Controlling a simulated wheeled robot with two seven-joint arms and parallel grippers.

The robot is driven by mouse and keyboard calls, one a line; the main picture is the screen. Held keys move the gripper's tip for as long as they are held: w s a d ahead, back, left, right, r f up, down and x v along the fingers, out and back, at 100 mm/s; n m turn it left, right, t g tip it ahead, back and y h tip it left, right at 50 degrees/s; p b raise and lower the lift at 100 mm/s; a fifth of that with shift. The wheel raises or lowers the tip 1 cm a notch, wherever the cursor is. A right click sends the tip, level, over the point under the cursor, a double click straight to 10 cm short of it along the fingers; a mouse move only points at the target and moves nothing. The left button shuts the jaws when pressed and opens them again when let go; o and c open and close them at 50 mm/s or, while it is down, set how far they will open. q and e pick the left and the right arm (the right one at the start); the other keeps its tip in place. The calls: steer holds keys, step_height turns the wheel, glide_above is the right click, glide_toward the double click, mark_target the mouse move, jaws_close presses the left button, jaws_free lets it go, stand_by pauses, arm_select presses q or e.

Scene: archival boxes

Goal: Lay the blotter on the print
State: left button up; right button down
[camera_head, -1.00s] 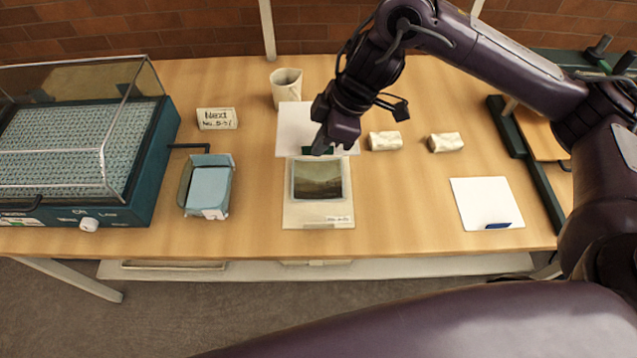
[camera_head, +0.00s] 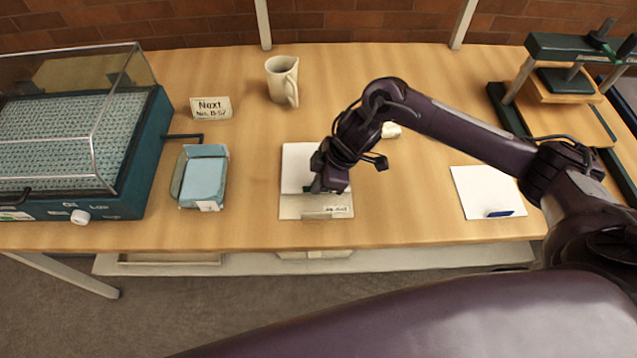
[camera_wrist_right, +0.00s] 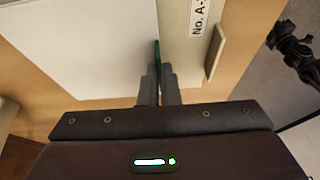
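The blotter, a white sheet (camera_head: 298,160) with a green tab, lies over the mounted print's upper part and hides its picture. It also shows in the wrist view (camera_wrist_right: 85,45). The print's pale lower mount (camera_head: 318,207), with its label, stays uncovered; it shows in the wrist view (camera_wrist_right: 188,60) beside the blotter's edge. My right gripper (camera_head: 315,190) is low at the blotter's front edge. In the wrist view its fingers (camera_wrist_right: 157,75) are closed on the green tab (camera_wrist_right: 157,52). Whether the whole sheet touches the print I cannot tell.
Another white sheet with a blue tab (camera_head: 482,188) lies to the right. A blue box (camera_head: 204,180), a sign (camera_head: 211,108), a mug (camera_head: 282,80) and a covered tray unit (camera_head: 155,150) stand left and behind. A press (camera_head: 560,85) is at the right; a white block (camera_head: 390,130) is partly hidden.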

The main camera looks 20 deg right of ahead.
steer(key=shift+f, duration=0.35)
steer(key=shift+f, duration=0.1)
steer(key=c, duration=1.6)
jaws_free()
steer(key=shift+c, duration=0.2)
steer(key=v, duration=1.2)
steer(key=shift+s, duration=0.1)
